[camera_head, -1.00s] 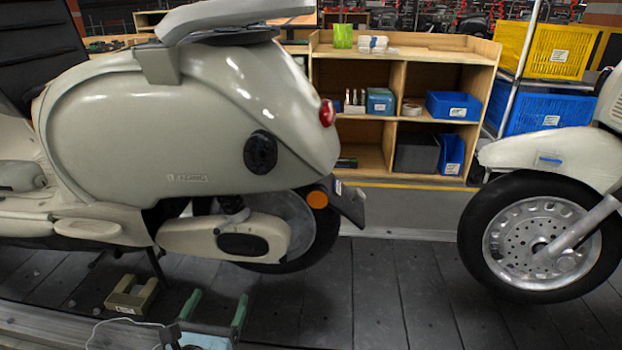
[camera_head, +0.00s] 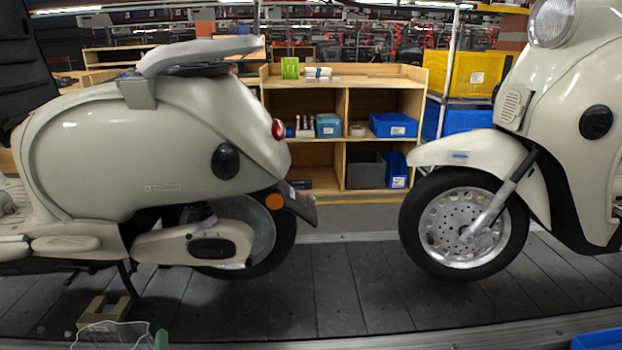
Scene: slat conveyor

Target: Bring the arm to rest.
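A clear, thin-edged item (camera_head: 112,336), perhaps a plastic bag or box, shows beside the fingertip. I cannot tell whether they touch. My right gripper is not in view.
A cream scooter (camera_head: 130,150) and a second scooter (camera_head: 485,150) stand on the dark slat conveyor (camera_head: 340,290). An olive block (camera_head: 92,309) lies near the left stand. Behind is a wooden shelf (camera_head: 345,93). A blue edge (camera_head: 598,340) shows bottom right.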

